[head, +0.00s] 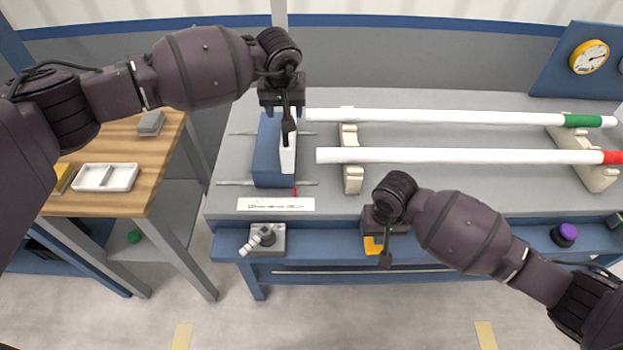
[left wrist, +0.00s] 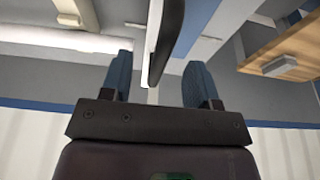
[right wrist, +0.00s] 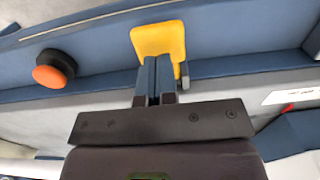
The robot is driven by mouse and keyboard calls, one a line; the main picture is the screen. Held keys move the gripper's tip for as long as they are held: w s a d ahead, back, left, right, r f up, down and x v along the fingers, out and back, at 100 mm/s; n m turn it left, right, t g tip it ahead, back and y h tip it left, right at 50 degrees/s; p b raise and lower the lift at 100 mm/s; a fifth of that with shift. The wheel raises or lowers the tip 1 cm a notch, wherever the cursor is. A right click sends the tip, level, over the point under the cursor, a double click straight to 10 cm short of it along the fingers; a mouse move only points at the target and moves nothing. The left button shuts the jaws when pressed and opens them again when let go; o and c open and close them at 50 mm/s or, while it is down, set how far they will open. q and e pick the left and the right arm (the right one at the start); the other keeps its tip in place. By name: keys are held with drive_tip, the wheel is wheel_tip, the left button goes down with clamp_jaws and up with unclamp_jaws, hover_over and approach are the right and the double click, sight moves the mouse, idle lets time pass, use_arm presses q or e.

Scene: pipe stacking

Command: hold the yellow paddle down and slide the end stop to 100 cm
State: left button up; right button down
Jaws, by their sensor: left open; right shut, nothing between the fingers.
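The end stop is a blue block (head: 268,160) with an upright white plate (head: 288,155), at the left of the bench. My left gripper (head: 288,112) is above the plate. In the left wrist view its blue fingers (left wrist: 160,85) are open, with the plate's edge (left wrist: 158,40) between them and gaps on both sides. The yellow paddle (head: 373,244) is at the bench's front edge, partly hidden by my right gripper (head: 385,258). In the right wrist view the shut, empty fingers (right wrist: 156,75) meet the paddle (right wrist: 160,38) in the picture; I cannot tell whether they press it.
A white scale strip (head: 276,204) lies before the end stop, with a red pointer (head: 295,191) above it. Two white pipes (head: 450,155) rest on cream supports (head: 351,175). A grey lever box (head: 264,240) is at the front edge. An orange button (right wrist: 54,68) is near the paddle.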

use_arm(q)
drive_tip(key=shift+v, duration=2.5)
use_arm(e)
wheel_tip(320, 180, up, 10)
